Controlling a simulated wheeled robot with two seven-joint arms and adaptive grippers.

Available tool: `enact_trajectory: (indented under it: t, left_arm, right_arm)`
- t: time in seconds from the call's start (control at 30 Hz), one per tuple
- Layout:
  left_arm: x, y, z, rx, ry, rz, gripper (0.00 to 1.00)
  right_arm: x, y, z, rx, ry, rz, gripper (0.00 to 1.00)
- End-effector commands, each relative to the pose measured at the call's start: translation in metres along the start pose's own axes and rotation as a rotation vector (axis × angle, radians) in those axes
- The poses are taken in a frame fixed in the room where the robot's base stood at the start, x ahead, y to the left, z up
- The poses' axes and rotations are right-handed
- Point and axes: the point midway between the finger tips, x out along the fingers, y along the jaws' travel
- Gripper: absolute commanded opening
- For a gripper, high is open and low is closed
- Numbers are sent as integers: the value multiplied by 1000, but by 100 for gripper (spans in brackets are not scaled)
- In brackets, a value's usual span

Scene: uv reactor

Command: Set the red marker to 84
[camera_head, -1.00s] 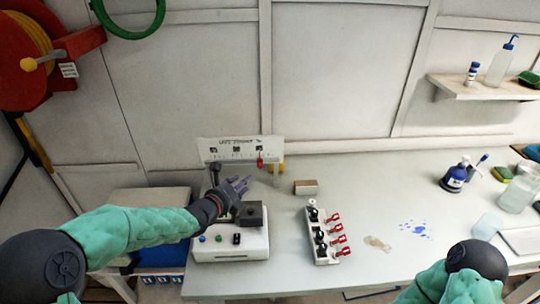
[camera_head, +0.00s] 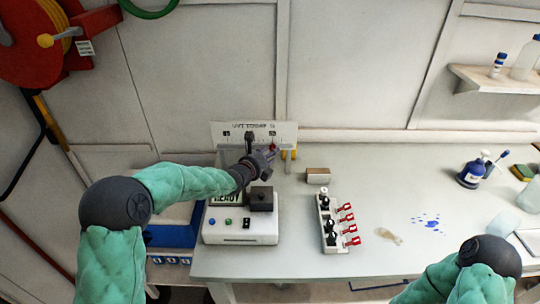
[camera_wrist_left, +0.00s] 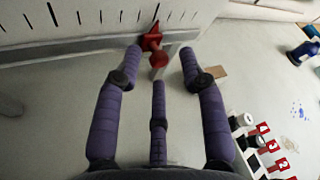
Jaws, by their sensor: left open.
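The red marker (camera_wrist_left: 156,52) is a small red pointer with a round knob on the rail below a white scale plate (camera_wrist_left: 60,22). In the head view the plate (camera_head: 230,132) stands upright behind the white device, and the red marker (camera_head: 272,147) is partly hidden by my gripper. My left gripper (camera_head: 270,150) is at the plate; in the left wrist view its purple fingers (camera_wrist_left: 160,58) are spread open on both sides of the red knob, with the third finger below. I cannot tell whether any finger touches it. The scale numbers are unreadable. My right gripper is not in view.
A white device (camera_head: 240,232) with buttons and a black block (camera_head: 262,198) stands below my left gripper. A switch strip with red tags (camera_head: 330,220) and a small brown box (camera_head: 318,174) lie to the right.

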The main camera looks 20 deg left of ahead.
Motion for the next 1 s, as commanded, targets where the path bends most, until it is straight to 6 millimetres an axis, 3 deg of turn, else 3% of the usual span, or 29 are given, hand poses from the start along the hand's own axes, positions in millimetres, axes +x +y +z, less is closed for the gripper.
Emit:
enact_trajectory:
  t: [0.43,0.57,0.6,1.0]
  left_arm:
    - [8,0,0,0,-1,0,41]
    - [8,0,0,0,-1,0,4]
    - [8,0,0,0,-1,0,0]
    - [3,10,6,0,-2,2,0]
  right_arm:
    - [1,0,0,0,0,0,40]
    - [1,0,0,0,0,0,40]
    - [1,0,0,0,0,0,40]
    - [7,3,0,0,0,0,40]
